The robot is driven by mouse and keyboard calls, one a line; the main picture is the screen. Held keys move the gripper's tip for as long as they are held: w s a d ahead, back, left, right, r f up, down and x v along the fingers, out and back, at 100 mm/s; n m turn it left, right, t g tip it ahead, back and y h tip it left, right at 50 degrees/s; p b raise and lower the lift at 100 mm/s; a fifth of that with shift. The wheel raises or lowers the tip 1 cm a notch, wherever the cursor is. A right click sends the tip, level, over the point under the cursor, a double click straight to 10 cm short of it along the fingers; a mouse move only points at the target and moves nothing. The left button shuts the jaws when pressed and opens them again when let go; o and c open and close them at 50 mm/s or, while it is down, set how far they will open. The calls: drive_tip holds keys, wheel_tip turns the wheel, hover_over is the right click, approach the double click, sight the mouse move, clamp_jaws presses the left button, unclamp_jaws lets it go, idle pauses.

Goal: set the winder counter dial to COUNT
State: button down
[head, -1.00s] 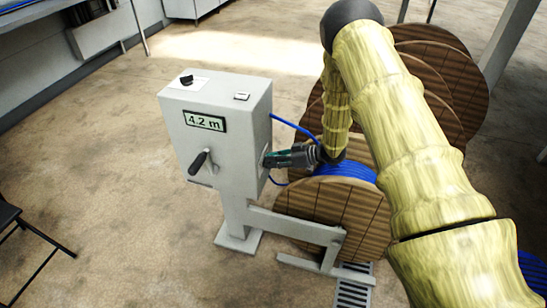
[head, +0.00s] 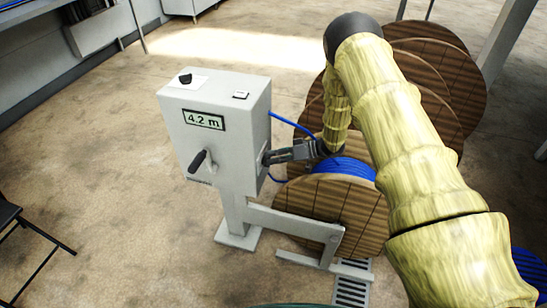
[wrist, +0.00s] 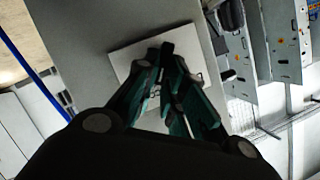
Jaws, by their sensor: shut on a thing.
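The winder counter box (head: 205,150) is a pale grey box on a post, with a display (head: 204,119) reading 4.2 m. My gripper (head: 268,158) is at the box's right side face, with the arm reaching in from the right. In the wrist view, my gripper (wrist: 166,62) is closed around a small dark knob (wrist: 167,47) on a white plate (wrist: 122,58). The fingers cover much of the knob, and I cannot read its marks or setting. Another black knob (head: 185,78) sits on a white plate on top of the box.
A crank handle (head: 198,161) sticks out from the box front. A blue cable (head: 290,125) runs from the box to a wooden reel (head: 335,205) close on the right. More reels (head: 430,75) stand behind my arm.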

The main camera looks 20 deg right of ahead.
drive_tip(key=shift+d, duration=0.1)
drive_tip(key=c, duration=1.5)
unclamp_jaws()
drive_tip(key=v, duration=1.2)
